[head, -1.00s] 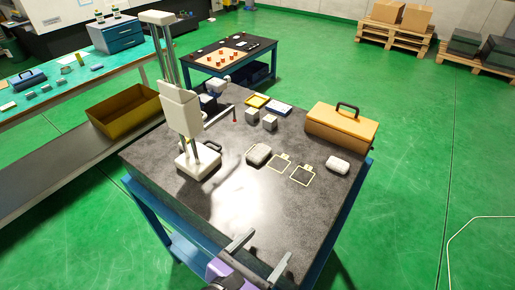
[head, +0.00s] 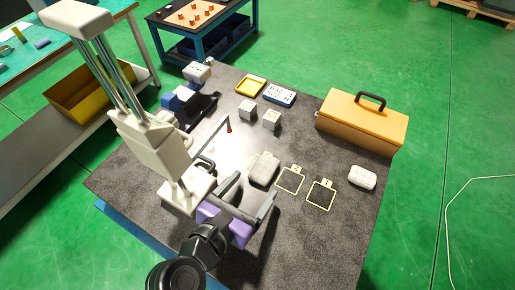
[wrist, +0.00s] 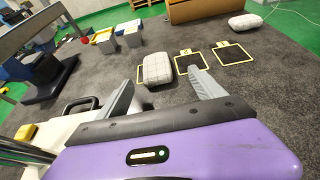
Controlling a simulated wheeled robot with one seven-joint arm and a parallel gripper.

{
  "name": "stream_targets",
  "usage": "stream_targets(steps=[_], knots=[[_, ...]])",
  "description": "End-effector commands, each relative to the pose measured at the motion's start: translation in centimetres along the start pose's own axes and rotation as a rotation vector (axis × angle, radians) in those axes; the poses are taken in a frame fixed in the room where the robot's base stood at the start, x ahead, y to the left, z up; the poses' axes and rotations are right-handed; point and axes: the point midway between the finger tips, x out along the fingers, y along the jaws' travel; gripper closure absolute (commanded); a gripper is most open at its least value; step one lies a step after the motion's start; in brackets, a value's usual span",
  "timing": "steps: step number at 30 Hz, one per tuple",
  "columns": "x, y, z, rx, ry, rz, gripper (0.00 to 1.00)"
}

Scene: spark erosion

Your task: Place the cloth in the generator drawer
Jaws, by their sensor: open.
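Two pale padded bundles lie on the dark tabletop, and I cannot tell for sure which is the cloth. One bundle (head: 264,169) is near the table's middle, and the other bundle (head: 362,176) is at the right. My gripper (head: 256,184) is open and empty, just short of the middle bundle. In the wrist view this bundle (wrist: 157,68) appears beyond and between my fingertips, with a yellow outline partly showing at its left edge. I cannot make out a generator drawer in these frames.
Two yellow-outlined squares (head: 291,180) (head: 321,194) are empty. A white column machine (head: 160,150) stands close left of my gripper. Two small pale blocks (head: 271,120), a yellow tray (head: 250,85) and an orange toolbox (head: 362,123) stand farther back. The front right tabletop is clear.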

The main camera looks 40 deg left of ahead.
Motion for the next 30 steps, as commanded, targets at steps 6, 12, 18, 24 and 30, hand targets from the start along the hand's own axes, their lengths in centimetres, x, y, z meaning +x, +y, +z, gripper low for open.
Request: stream_targets(steps=[6, 12, 18, 24, 30], knots=[[1.6, 0.0, 0.1, 0.0, 0.0, -0.002, 0.22], [3.5, 0.2, 0.4, 0.0, 0.0, -0.001, 0.22], [6.4, 0.4, 0.9, 0.0, 0.001, -0.001, 0.22], [7.8, 0.4, 0.8, 0.0, 0.001, 0.0, 0.22], [7.8, 0.4, 0.8, 0.0, 0.0, 0.0, 0.22]])
